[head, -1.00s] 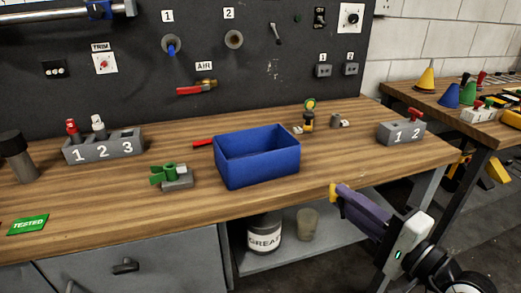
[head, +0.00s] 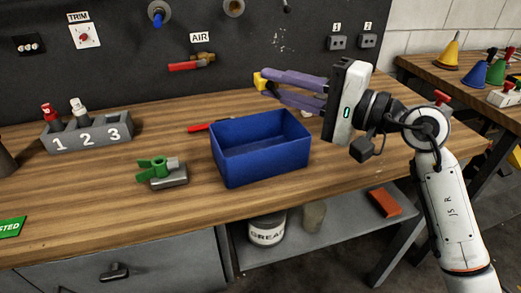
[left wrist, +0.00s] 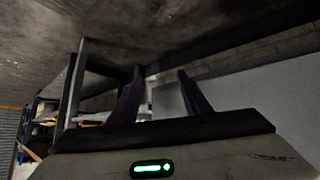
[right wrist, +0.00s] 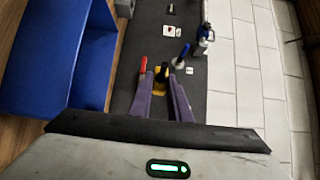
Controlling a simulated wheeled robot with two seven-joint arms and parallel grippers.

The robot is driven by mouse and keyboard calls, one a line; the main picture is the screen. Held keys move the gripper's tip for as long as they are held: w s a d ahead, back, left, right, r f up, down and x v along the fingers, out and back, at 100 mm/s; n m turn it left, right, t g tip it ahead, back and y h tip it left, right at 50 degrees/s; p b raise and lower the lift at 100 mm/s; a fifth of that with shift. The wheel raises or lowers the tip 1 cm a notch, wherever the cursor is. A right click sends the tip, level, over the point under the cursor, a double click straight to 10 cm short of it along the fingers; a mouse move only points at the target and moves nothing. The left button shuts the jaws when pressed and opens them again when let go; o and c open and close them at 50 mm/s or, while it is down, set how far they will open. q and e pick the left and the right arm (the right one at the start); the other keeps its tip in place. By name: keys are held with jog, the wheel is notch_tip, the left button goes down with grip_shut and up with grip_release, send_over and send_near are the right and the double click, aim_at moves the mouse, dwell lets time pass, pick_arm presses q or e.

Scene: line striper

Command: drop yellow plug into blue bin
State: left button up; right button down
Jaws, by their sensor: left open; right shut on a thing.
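The blue bin (head: 262,165) stands on the wooden bench, open side up; the part of its floor in view looks empty. It also shows at the left of the right wrist view (right wrist: 45,60). My right gripper (head: 262,82) is shut on the yellow plug (head: 259,81), a small yellow piece at its fingertips. In the head view the plug shows above the bin's far rim, outside its outline. In the right wrist view the plug (right wrist: 160,93) is between the fingers, mostly hidden. My left gripper (left wrist: 160,75) is open and empty, away from the bench, out of the head view.
A green-handled valve block (head: 163,172) sits left of the bin, and a red object (head: 205,127) behind it. A numbered grey holder (head: 88,133) stands further left. The dark panel (head: 120,70) rises behind. The front bench strip is clear.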

notch_tip(320, 180, down, 2)
jog(key=shift+f+b, duration=0.15)
jog(key=shift+b, duration=0.2)
jog(key=shift+f, duration=0.7)
jog(key=c, duration=1.6)
grip_release()
jog(key=shift+d+b, duration=0.15)
jog(key=shift+b, duration=0.15)
